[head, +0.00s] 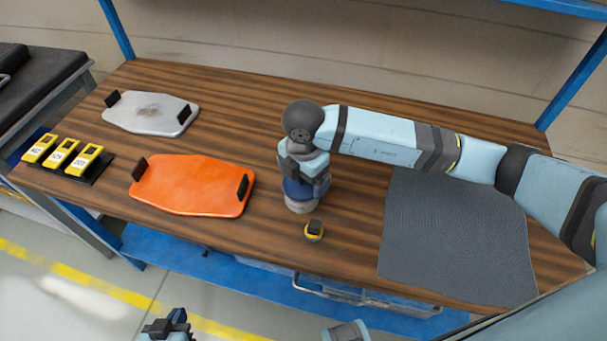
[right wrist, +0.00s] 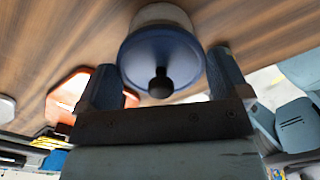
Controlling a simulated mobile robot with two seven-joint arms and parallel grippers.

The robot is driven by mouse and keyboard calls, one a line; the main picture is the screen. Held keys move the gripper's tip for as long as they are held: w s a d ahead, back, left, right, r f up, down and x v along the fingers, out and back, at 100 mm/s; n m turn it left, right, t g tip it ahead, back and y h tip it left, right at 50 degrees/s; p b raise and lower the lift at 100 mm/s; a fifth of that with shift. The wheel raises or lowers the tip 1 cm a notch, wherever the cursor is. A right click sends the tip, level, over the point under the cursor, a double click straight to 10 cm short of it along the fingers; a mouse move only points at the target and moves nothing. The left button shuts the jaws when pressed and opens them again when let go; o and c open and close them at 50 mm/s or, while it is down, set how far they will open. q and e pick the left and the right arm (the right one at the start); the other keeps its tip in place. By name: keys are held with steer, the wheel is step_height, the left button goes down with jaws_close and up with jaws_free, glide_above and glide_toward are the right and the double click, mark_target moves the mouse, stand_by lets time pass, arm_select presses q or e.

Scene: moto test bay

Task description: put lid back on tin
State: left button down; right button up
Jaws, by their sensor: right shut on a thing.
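The dark blue lid (head: 304,190) with a black knob is between the fingers of my right gripper (head: 305,179). The right wrist view also shows the lid (right wrist: 150,50), with a finger on each side of it. The pale tin (head: 300,207) stands upright on the wooden table, directly under the lid; its rim side shows behind the lid in the right wrist view (right wrist: 160,13). The lid is at the tin's top, but I cannot tell whether it is fully seated. My left gripper (head: 168,326) is at the bottom edge, away from the table, its jaws unclear.
A grey mat (head: 455,235) lies to the right. An orange plate (head: 195,186) and a silver plate (head: 150,112), both with black handles, lie left. Yellow devices (head: 62,153) sit at the left edge.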

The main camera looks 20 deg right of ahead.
stand_by(0.5)
stand_by(0.6)
steer(key=shift+f, duration=0.15)
stand_by(0.8)
steer(key=o, duration=0.5)
steer(key=shift+o, duration=0.2)
